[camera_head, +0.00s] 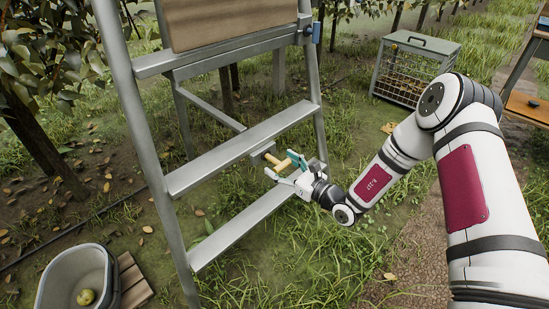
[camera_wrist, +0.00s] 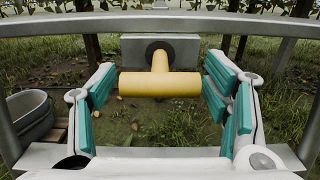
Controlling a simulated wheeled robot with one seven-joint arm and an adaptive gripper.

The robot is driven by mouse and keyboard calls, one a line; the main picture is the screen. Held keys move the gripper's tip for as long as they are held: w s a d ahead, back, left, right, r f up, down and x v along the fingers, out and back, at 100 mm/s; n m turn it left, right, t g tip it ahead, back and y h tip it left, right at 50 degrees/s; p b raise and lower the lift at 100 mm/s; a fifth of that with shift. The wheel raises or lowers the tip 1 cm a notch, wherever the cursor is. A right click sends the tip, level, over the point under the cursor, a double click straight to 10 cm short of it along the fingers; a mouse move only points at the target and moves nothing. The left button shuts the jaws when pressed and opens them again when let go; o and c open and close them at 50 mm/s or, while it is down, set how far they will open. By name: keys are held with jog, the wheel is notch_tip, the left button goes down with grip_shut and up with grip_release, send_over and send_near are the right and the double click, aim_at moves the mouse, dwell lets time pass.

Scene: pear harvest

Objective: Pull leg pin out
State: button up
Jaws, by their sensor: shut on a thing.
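The leg pin has a yellow T-shaped handle (camera_wrist: 160,84), seen in the middle of the wrist view. Its stem runs into a dark round hole in a grey block (camera_wrist: 190,47). In the head view the yellow handle (camera_head: 278,165) shows beside the ladder's lower steps. My gripper (camera_head: 290,168), with teal pads, is at the handle. In the wrist view my gripper (camera_wrist: 160,78) has one finger at each end of the crossbar and is shut on it. The grey metal ladder (camera_head: 240,147) stands upright. How deep the pin sits is hidden.
A grey bucket (camera_head: 58,268) holding a pear (camera_head: 86,297) stands by a wooden pallet (camera_head: 133,280) at lower left. A wire-sided crate (camera_head: 413,68) stands on the grass at back right. Ladder rails and steps closely surround my gripper. Trees stand at left.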

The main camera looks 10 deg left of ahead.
jog(key=shift+s+d+f, duration=0.1)
jog(key=shift+s+d, duration=0.05)
jog(key=o, duration=1.7)
jog(key=shift+d, duration=0.1)
jog(key=v, duration=1.2)
